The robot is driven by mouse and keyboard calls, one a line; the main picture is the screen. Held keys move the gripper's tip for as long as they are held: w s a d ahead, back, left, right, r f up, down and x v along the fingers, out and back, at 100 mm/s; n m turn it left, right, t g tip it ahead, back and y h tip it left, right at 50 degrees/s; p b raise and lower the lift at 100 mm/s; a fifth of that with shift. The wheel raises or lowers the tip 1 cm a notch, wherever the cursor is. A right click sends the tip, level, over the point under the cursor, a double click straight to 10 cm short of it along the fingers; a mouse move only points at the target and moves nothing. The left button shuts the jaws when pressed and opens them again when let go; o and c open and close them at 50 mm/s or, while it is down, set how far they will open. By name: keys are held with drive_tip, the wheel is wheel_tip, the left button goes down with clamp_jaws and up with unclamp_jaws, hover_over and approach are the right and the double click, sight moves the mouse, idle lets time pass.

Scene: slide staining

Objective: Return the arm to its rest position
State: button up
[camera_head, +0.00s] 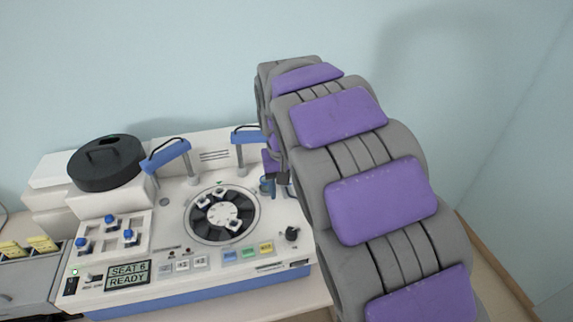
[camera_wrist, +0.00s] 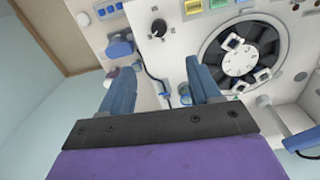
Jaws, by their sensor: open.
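My gripper (camera_wrist: 160,88) shows in the wrist view with its two blue fingers spread apart and nothing between them. In the head view my gripper (camera_head: 279,187) is partly hidden by my arm, near the right end of the staining machine (camera_head: 165,285). My purple and grey arm reaches from the lower right up over the machine's right side. The dark round carousel (camera_wrist: 240,62) lies to the right of the fingers in the wrist view. It also shows in the head view (camera_head: 222,214), left of my gripper. I cannot tell how high the fingers are above the machine.
Two blue-topped arms (camera_head: 166,155) stand behind the carousel. A black round lid (camera_head: 106,163) sits at the back left. Blue-capped pieces (camera_head: 109,220) stand in a white block. A display (camera_head: 128,273) reads "SEAT 6 READY". The wall (camera_head: 200,60) is behind; open air lies above the machine.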

drive_tip(key=s+d+f+m+b, duration=0.1)
drive_tip(key=s+d+f+b, duration=0.15)
drive_tip(key=s+d, duration=0.45)
drive_tip(key=s+d+f+m+b, duration=0.1)
drive_tip(key=s+d+b, duration=0.3)
drive_tip(key=s, duration=0.5)
drive_tip(key=s+d+f+g+b, duration=0.1)
drive_tip(key=s+d+f, duration=0.1)
drive_tip(key=s, duration=0.6)
drive_tip(key=s+d+f+b, duration=0.1)
drive_tip(key=s+d+f, duration=0.1)
drive_tip(key=s+f, duration=0.3)
drive_tip(key=s, duration=0.3)
drive_tip(key=shift+s+d+f+g+y, duration=0.15)
drive_tip(key=shift+s+f+g+y, duration=0.15)
drive_tip(key=shift+g, duration=0.1)
